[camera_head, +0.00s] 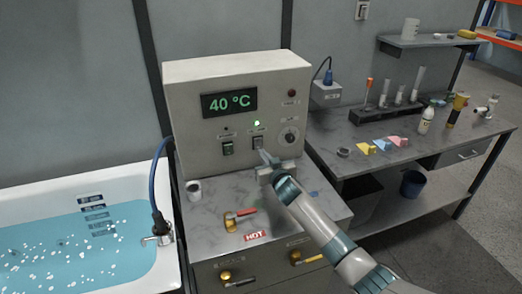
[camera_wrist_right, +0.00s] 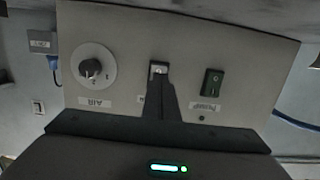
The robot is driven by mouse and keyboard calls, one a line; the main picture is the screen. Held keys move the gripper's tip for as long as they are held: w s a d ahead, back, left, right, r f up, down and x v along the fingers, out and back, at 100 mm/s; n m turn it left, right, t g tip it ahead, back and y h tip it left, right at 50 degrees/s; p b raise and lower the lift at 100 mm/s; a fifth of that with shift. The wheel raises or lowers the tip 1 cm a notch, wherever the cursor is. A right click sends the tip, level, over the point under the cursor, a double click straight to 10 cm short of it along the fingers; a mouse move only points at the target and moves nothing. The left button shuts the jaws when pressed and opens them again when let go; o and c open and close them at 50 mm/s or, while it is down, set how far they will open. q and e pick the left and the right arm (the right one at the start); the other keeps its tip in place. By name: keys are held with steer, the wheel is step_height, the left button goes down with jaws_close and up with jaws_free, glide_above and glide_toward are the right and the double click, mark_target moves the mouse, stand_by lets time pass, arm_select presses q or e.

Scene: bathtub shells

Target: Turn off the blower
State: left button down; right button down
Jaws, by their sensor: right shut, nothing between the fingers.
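The control box (camera_head: 235,105) shows a green "40 °C" display (camera_head: 229,103). Its front has a left rocker switch (camera_head: 227,148), a middle rocker switch (camera_head: 257,142) and a round knob (camera_head: 289,136). A green lamp (camera_head: 257,123) glows above the middle switch. My right gripper (camera_head: 265,157) is shut and empty just in front of the middle switch. In the right wrist view its fingertips (camera_wrist_right: 161,83) overlap the middle switch (camera_wrist_right: 158,69); I cannot tell if they touch. The knob (camera_wrist_right: 90,68) there is labelled "AIR". The label under the fingers is mostly hidden. My left gripper is not in view.
A water-filled tub (camera_head: 80,245) is at left, with a blue hose (camera_head: 156,185) at its edge. A bench (camera_head: 330,140) with a test-tube rack is at right.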

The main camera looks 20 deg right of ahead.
mark_target(258, 144)
steer(key=shift+w+a+f+p, duration=0.1)
steer(key=shift+w+p, duration=0.05)
steer(key=shift+w, duration=0.6)
steer(key=shift+w+f+p, duration=0.1)
steer(key=shift+w+p, duration=0.05)
steer(key=shift+w, duration=0.55)
